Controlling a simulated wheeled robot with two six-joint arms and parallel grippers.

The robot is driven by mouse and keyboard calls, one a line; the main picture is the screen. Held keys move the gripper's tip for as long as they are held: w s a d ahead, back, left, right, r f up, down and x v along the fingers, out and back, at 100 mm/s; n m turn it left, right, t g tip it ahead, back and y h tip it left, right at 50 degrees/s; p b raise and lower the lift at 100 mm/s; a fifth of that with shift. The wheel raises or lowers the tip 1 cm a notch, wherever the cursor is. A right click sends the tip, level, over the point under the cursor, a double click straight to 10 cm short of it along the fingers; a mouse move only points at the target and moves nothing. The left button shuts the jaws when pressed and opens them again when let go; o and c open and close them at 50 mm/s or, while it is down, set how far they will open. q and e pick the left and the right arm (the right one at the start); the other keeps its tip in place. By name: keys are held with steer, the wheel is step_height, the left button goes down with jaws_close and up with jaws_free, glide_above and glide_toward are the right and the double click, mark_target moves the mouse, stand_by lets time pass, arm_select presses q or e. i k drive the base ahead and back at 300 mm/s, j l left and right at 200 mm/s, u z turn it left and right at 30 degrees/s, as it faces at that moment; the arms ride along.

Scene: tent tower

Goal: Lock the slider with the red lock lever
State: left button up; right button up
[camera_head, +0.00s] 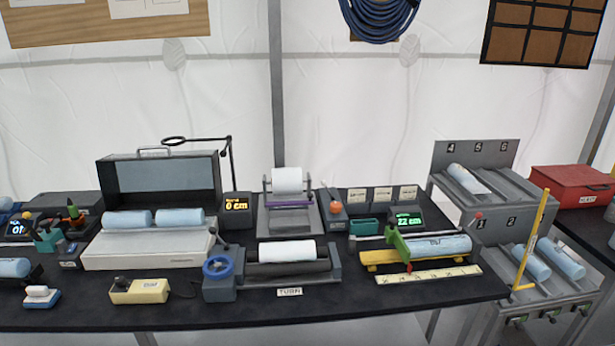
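A measuring bench with a yellow base (377,262) stands at the front right of the black table. A green slider (399,244) sits near the left end of its grey rail, beside a light-blue roll (437,245) lying on the bench. Neither of my grippers shows in the head view.
A ruler strip (428,275) lies in front of the bench. A green display (409,220) stands behind it, reading about 22 cm. A yellow upright bar (532,240) and a grey rack (541,293) stand to the right. A roller device (288,268) is to the left.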

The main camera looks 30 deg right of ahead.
mark_target(479, 214)
steer(key=z, duration=1.4)
steer(key=i+l+u, duration=0.1)
steer(key=i+l, duration=0.2)
steer(key=i+l+u, duration=0.1)
steer(key=i+l, duration=0.2)
steer(key=l, duration=0.2)
steer(key=i+l+u, duration=0.15)
steer(key=i+l, duration=0.15)
steer(key=l, duration=0.15)
